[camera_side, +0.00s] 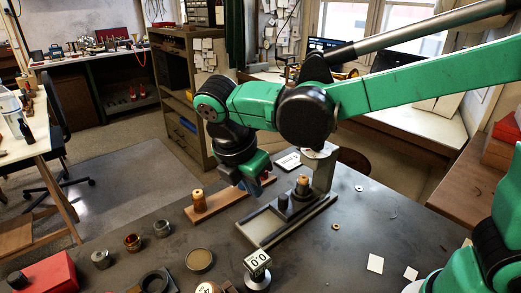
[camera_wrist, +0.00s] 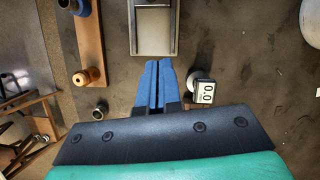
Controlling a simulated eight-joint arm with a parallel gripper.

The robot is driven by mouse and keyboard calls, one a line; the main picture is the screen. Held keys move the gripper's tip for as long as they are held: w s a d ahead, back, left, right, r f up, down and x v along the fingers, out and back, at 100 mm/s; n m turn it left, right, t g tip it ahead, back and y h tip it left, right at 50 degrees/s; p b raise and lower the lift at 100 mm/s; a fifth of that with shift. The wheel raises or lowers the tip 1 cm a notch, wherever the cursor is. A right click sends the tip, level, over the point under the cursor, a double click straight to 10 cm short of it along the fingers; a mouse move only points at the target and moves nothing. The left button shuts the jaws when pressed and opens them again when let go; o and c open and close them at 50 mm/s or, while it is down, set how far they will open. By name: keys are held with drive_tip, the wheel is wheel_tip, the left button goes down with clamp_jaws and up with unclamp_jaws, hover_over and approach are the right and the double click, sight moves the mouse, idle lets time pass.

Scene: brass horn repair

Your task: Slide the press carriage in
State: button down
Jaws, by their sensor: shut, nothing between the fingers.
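The press (camera_side: 322,170) stands on the dark bench, with a pale upright and a low railed bed (camera_side: 262,228) stretching out in front. A black knob-like post (camera_side: 283,203) stands on the bed, and a brass-coloured piece (camera_side: 303,184) is near the upright. I cannot tell clearly which part is the carriage. The near end of the grey bed (camera_wrist: 153,32) shows at the top of the wrist view; the rest is cut off. My gripper (camera_side: 262,187) is shut and empty. Its blue fingers (camera_wrist: 158,84) appear just below the bed's end in the wrist view; contact is unclear.
A wooden board (camera_side: 222,205) with a turned knob (camera_side: 198,200) lies left of the press. A small gauge reading 0.0 (camera_side: 257,263) stands in front; it also shows in the wrist view (camera_wrist: 204,91). Several small cups and a round dish (camera_side: 199,260) are at front left.

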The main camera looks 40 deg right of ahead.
sight(292, 203)
drive_tip(key=shift+n, duration=0.5)
drive_tip(key=x, duration=0.9)
drive_tip(key=shift+a, duration=0.2)
drive_tip(key=d, duration=0.3)
drive_tip(key=shift+w+d+f, duration=0.1)
drive_tip(key=shift+w+f, duration=0.1)
drive_tip(key=shift+w, duration=0.2)
drive_tip(key=shift+w+d, duration=0.1)
drive_tip(key=shift+d, duration=0.3)
drive_tip(key=shift+d, duration=2)
